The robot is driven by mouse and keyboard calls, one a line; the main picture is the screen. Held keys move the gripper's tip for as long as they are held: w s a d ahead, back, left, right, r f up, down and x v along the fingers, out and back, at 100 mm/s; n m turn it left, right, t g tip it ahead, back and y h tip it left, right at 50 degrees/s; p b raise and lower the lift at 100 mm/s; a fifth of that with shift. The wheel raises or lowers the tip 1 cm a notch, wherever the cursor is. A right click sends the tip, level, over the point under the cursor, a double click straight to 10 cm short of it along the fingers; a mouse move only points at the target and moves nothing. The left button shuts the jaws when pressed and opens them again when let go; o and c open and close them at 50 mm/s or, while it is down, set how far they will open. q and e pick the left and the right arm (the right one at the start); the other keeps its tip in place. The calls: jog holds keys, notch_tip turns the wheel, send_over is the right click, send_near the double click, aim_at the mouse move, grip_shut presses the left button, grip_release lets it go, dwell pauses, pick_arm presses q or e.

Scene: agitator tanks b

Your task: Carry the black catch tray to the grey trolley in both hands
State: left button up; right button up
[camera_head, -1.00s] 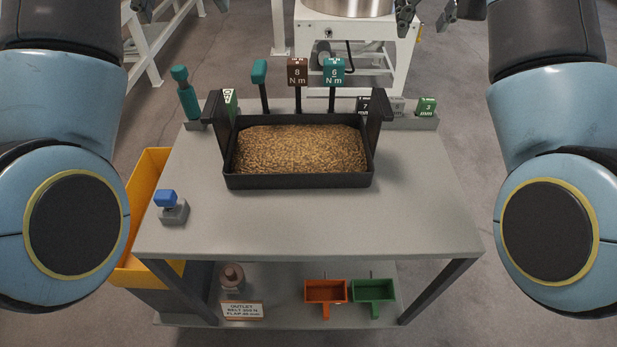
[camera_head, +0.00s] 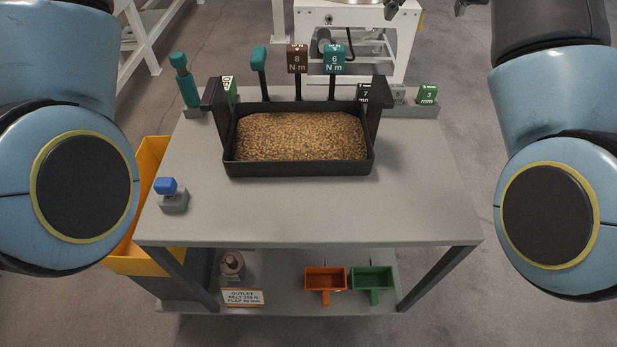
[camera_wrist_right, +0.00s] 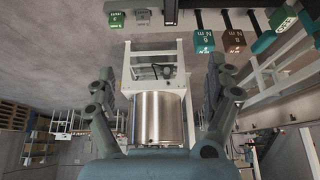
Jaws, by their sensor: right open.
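The black catch tray (camera_head: 300,169) stands level on the grey table (camera_head: 310,215), filled with brown grain or pellets (camera_head: 300,136). It has an upright black handle at its left end (camera_head: 213,93) and right end (camera_head: 380,97). No gripper touches it. My right gripper (camera_head: 466,7) barely shows at the top edge of the head view, beyond the table. In the right wrist view my right gripper (camera_wrist_right: 160,72) is open and empty, its fingers wide apart. My left gripper is out of view. I cannot tell whether this table is the grey trolley.
Tools with a brown 8 N m tag (camera_head: 297,60) and teal tag (camera_head: 334,60) stand behind the tray. A blue-topped knob (camera_head: 172,196) sits front left. A yellow bin (camera_head: 150,200) stands left. Orange (camera_head: 325,279) and green scoops (camera_head: 371,279) lie below. A steel drum (camera_wrist_right: 158,119) stands beyond.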

jog(key=v, duration=0.7)
jog(key=shift+r, duration=0.25)
jog(key=shift+s, duration=0.1)
pick_arm(q)
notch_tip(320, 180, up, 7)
jog(key=p, duration=0.9)
pick_arm(e)
notch_tip(320, 180, up, 9)
jog(key=shift+r, duration=0.2)
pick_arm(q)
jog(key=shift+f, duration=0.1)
pick_arm(e)
jog(key=shift+f, duration=0.1)
